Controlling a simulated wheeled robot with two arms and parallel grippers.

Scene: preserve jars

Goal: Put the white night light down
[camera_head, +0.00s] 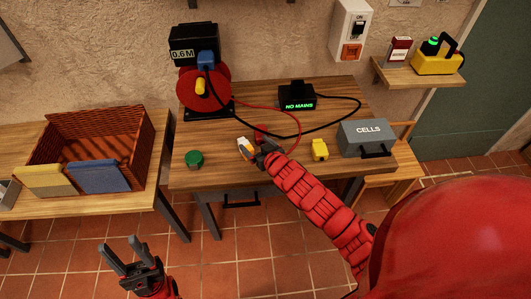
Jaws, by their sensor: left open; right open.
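The small white night light (244,146), with a yellow-orange part, is on the wooden table (225,178) near its front edge. My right gripper (257,145) is open beside the night light, just to its right. My fingers partly cover it, and I cannot tell whether they touch it. My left gripper (121,262) is open and empty, low over the tiled floor at the bottom left.
A green round object (194,158), a yellow block (320,149), a grey CELLS box (366,137), a black NO MAINS unit (297,95) and a red reel (203,90) stand on the table. Cables cross its middle. A wicker basket (130,122) stands left.

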